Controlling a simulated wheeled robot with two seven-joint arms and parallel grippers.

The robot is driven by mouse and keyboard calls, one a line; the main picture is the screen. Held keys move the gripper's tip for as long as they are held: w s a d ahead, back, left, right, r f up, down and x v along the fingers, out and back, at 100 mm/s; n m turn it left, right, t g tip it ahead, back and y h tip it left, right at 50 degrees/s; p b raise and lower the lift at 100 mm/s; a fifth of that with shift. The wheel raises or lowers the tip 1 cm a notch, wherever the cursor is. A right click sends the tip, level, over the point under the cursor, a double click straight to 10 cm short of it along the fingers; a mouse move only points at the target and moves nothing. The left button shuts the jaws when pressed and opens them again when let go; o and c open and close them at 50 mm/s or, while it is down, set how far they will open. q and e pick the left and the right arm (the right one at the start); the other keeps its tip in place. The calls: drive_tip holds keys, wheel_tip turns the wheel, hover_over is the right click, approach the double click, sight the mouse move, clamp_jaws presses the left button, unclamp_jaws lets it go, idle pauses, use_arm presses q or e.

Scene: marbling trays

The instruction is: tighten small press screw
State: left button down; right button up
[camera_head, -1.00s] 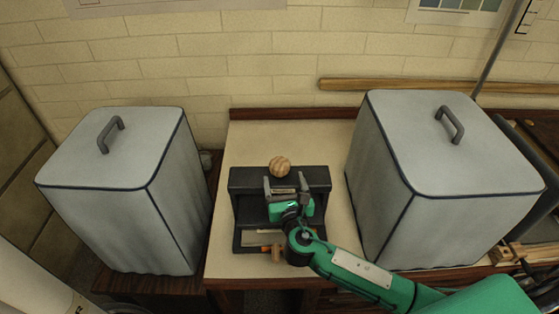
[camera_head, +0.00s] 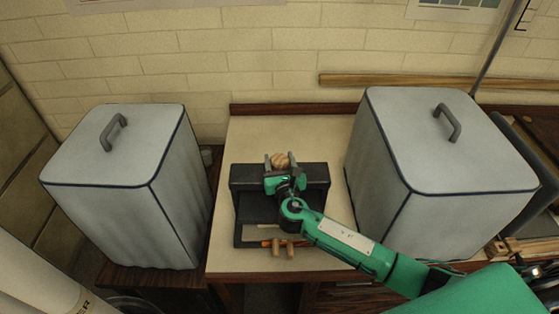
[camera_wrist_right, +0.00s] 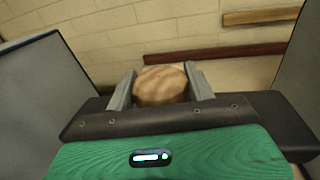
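The small press is a dark block-like stand (camera_head: 315,178) on the cream table. Its screw's round, striped wooden knob (camera_head: 281,160) sits on top at the back. My right gripper (camera_head: 281,161) reaches over the press, with one grey finger on each side of the knob. In the right wrist view the knob (camera_wrist_right: 161,86) fills the space between the fingertips (camera_wrist_right: 161,84), and both appear to touch it. The screw below the knob is hidden. My left gripper is not in view.
Two large grey covered boxes flank the press, one on the left (camera_head: 115,150) and one on the right (camera_head: 450,150). An orange-tipped tool with small wooden pegs (camera_head: 283,247) lies in front. Bare tabletop (camera_head: 290,130) shows behind the press.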

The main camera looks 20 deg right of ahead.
drive_tip(key=shift+c, duration=1)
drive_tip(key=shift+m+h, duration=0.3)
drive_tip(key=shift+h, duration=0.2)
drive_tip(key=m+g+h, duration=0.1)
drive_tip(key=h, duration=0.1)
drive_tip(key=m+g+h, duration=0.1)
drive_tip(key=m+h, duration=0.1)
drive_tip(key=h, duration=0.1)
drive_tip(key=shift+a+m, duration=0.1)
drive_tip(key=shift+m, duration=0.2)
drive_tip(key=m+g+h, duration=0.2)
drive_tip(key=h, duration=0.1)
drive_tip(key=shift+m+h, duration=0.4)
drive_tip(key=m+g+h+b, duration=0.1)
drive_tip(key=m+g+h, duration=0.1)
drive_tip(key=g, duration=0.1)
drive_tip(key=shift+m+h, duration=0.4)
drive_tip(key=m+g+h+b, duration=0.1)
drive_tip(key=m+g+h, duration=0.1)
drive_tip(key=g, duration=0.3)
drive_tip(key=shift+f+m+g, duration=0.1)
drive_tip(key=shift+m+g, duration=0.2)
drive_tip(key=shift+m, duration=0.4)
drive_tip(key=shift+m+g+h+b, duration=0.3)
drive_tip(key=shift+m+g+b, duration=0.3)
drive_tip(key=shift+m+g, duration=0.65)
drive_tip(key=shift+m+g+h+b, duration=0.3)
drive_tip(key=shift+m+g+b, duration=0.4)
drive_tip(key=shift+g, duration=0.95)
drive_tip(key=shift+g, duration=0.3)
